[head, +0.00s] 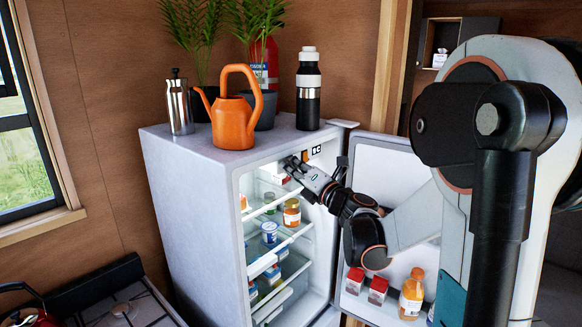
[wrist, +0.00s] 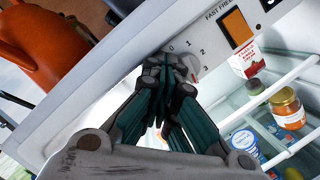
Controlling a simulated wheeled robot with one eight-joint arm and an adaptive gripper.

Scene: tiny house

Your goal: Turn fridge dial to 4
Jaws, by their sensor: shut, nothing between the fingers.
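The fridge (head: 205,190) stands with its door open to the right. Its control panel (wrist: 190,42) runs along the top of the opening in the wrist view, with the numbers 0, 1, 2 and 3 showing around the dial's place. The dial itself is mostly hidden behind my fingertips, so its setting cannot be read. A 4 does not show. My gripper (wrist: 178,62) is shut and empty, its fingertips at the dial's place; whether they touch it I cannot tell. In the head view my gripper (head: 298,163) reaches in at the top of the fridge opening.
An orange switch (wrist: 237,27) marked FAST FREE… sits beside the numbers. The open door (head: 385,165) is close by my arm.

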